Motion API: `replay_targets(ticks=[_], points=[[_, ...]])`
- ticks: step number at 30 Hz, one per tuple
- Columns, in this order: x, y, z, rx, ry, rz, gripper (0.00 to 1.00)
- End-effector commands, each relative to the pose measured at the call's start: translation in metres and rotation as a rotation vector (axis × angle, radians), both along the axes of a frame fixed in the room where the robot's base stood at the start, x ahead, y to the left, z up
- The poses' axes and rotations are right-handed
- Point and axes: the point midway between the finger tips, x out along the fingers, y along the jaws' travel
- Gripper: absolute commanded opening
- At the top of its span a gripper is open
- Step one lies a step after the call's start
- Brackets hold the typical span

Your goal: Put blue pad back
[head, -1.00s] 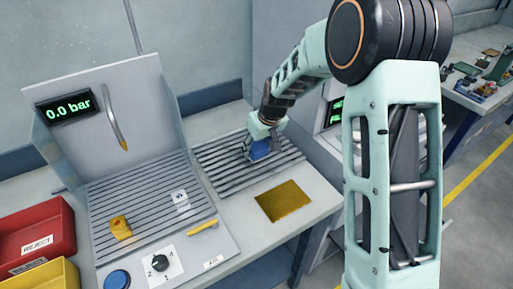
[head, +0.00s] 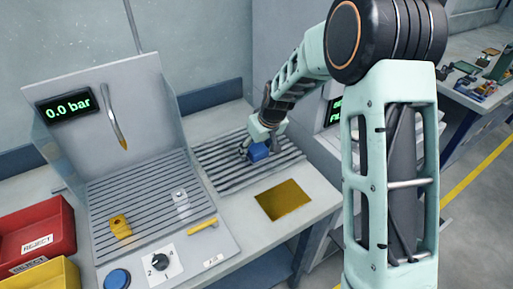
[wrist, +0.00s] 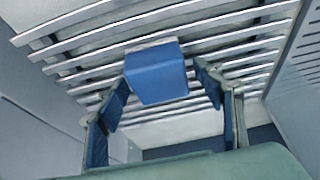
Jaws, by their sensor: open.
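The blue pad (head: 258,152), a small blue block, rests on the slatted rack (head: 215,157) in the middle of the bench. In the wrist view the blue pad (wrist: 157,75) lies on the light metal slats (wrist: 75,75). My gripper (head: 258,146) is over the pad in the head view. In the wrist view my gripper (wrist: 165,90) is open, with one blue-lined finger on each side of the pad. Gaps show between the fingers and the pad. The pad's underside is hidden.
A gold plate (head: 284,200) lies on the bench in front of the rack. On the left, a grey station with a 0.0 bar display (head: 69,109) holds a yellow block (head: 120,226) and a whitish block (head: 180,199). Red (head: 35,230) and yellow (head: 45,277) bins stand far left.

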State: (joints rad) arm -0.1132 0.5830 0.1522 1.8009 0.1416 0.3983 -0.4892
Motion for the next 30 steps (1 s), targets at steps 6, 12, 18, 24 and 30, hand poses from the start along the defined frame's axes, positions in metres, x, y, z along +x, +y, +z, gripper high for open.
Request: replay_targets(ticks=[6, 12, 18, 24, 30], points=[[-0.008, -0.007, 0.029, 0.000, -0.005, -0.001, 0.62], [-0.021, -0.015, 0.066, 0.001, -0.004, -0.001, 0.62], [-0.032, -0.022, 0.096, 0.000, -0.004, -0.001, 0.62], [-0.037, -0.025, 0.111, 0.000, -0.001, 0.000, 0.62], [-0.038, -0.026, 0.112, 0.000, 0.000, 0.000, 0.62]])
